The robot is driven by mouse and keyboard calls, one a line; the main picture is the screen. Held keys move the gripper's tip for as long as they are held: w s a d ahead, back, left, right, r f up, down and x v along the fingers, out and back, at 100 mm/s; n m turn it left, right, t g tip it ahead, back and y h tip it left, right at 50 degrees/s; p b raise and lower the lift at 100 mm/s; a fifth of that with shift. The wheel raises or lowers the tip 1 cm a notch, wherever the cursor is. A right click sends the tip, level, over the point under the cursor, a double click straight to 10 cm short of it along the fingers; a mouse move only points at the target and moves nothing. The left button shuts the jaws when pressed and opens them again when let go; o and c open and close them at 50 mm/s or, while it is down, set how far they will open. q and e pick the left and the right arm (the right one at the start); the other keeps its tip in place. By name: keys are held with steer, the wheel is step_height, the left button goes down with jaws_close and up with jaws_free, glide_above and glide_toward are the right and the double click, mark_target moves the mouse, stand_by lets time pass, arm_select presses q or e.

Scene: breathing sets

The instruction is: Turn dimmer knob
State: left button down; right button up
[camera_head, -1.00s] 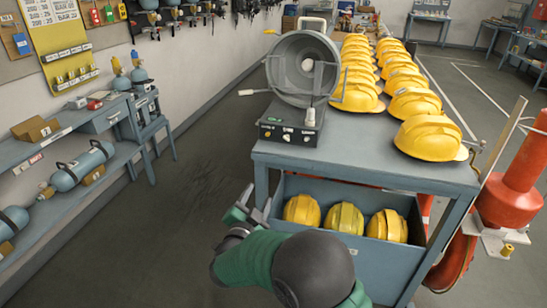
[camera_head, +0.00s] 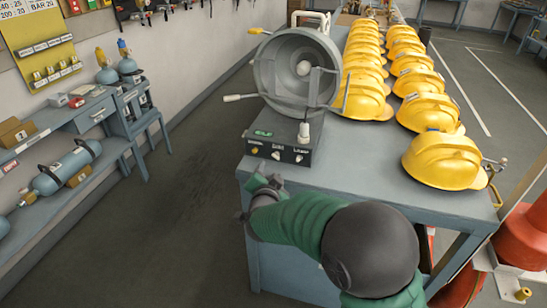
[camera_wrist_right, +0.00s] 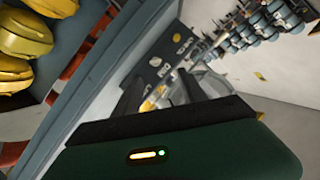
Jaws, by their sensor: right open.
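A dark control box (camera_head: 285,150) sits at the front left corner of the workbench, below a large round lamp-like housing (camera_head: 297,70). Its front face carries a yellow knob (camera_head: 255,150) at the left and two pale knobs (camera_head: 276,155) to the right. My right gripper (camera_head: 262,183) is open at the bench's front edge, just below the box face and apart from the knobs. In the right wrist view, the box face and a yellow knob (camera_wrist_right: 147,106) show beyond the fingers. My left gripper is out of view.
Two rows of yellow helmets (camera_head: 443,160) fill the right of the bench (camera_head: 360,160). A white bulb-like part (camera_head: 304,133) stands on the box. A side bench with cylinders (camera_head: 68,168) stands at the left; the floor between is clear.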

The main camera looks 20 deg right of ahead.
mark_target(276, 157)
steer(key=x, duration=0.4)
steer(key=d+x, duration=0.1)
steer(key=x, duration=0.3)
steer(key=s+d+x, duration=0.1)
steer(key=x, duration=0.3)
steer(key=shift+f, duration=0.35)
steer(key=shift+w+d, duration=0.1)
steer(key=shift+w, duration=0.25)
steer(key=shift+w+a, duration=0.15)
steer(key=shift+a, duration=0.1)
steer(key=shift+w+a, duration=0.1)
steer(key=shift+a, duration=0.4)
steer(key=shift+c, duration=0.3)
steer(key=shift+d+f, duration=0.1)
steer(key=shift+d, duration=0.4)
steer(key=c, duration=0.7)
steer(key=shift+c, duration=1.3)
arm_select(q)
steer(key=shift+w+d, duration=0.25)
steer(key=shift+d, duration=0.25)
arm_select(e)
steer(key=shift+a, duration=0.1)
jaws_close()
